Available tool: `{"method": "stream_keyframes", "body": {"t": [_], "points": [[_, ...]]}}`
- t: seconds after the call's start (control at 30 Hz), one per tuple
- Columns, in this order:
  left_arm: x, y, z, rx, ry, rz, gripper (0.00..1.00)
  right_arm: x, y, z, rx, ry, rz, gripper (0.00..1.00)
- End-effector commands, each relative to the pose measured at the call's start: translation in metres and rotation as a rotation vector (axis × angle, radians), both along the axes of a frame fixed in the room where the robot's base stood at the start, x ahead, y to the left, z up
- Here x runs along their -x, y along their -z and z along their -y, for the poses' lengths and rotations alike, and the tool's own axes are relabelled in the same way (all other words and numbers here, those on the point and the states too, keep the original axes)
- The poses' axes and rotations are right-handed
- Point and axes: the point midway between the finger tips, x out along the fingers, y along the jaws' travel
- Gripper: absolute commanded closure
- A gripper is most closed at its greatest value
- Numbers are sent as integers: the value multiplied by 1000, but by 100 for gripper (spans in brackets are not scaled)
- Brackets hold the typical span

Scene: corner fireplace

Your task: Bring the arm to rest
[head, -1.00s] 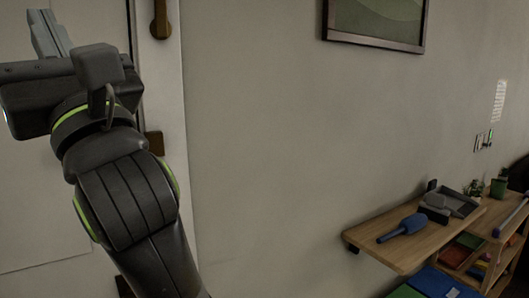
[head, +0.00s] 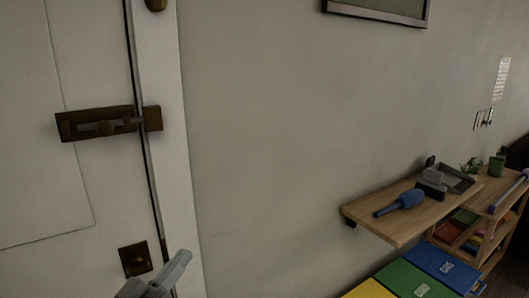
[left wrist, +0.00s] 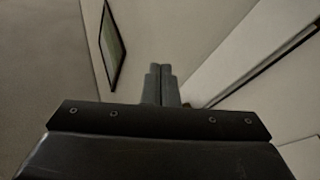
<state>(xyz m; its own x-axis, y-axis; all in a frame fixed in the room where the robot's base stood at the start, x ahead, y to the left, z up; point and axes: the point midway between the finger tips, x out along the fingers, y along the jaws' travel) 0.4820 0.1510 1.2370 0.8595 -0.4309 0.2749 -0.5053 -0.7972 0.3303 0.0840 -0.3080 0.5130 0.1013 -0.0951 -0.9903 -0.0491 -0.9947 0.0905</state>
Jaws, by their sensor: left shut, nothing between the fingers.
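My left gripper (head: 172,272) shows at the bottom of the head view, in front of the lower door edge. Its grey fingers point up and to the right. In the left wrist view the two fingers (left wrist: 160,84) lie side by side, shut, with nothing between them. The rest of the left arm is below the head picture. My right gripper is in neither view.
A white door (head: 70,200) with a brown slide bolt (head: 85,125) and a lower brown plate (head: 135,259) stands at left. A wooden shelf (head: 400,232) at right holds a blue tool (head: 403,201). Coloured bins (head: 445,265) stand below. Bare wall (head: 270,150) lies between.

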Motion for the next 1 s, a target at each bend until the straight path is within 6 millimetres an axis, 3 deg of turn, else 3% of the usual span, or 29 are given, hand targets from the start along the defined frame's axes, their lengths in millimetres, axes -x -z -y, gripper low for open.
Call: {"method": "stream_keyframes", "body": {"t": [0.03, 0.1, 0.17, 0.3, 0.4, 0.5, 0.7, 0.8, 1.0], "points": [[5, 40, -8, -82, -31, -118, 100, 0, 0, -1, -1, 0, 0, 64], [15, 91, -20, -189, -72, -280, 100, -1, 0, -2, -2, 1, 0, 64], [30, 133, -34, -275, -106, -420, 100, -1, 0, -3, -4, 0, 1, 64], [82, 217, -70, -453, -180, -743, 100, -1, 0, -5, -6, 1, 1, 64], [126, 260, -96, -553, -229, -952, 100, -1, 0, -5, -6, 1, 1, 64], [171, 289, -119, -635, -273, -1133, 100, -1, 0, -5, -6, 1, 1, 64], [251, 324, -157, -757, -352, -1435, 100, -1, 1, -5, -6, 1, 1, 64], [237, 355, -158, -749, -340, -1432, 100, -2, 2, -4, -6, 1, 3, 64], [226, 422, -163, -747, -324, -1457, 100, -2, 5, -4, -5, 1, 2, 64]]}}
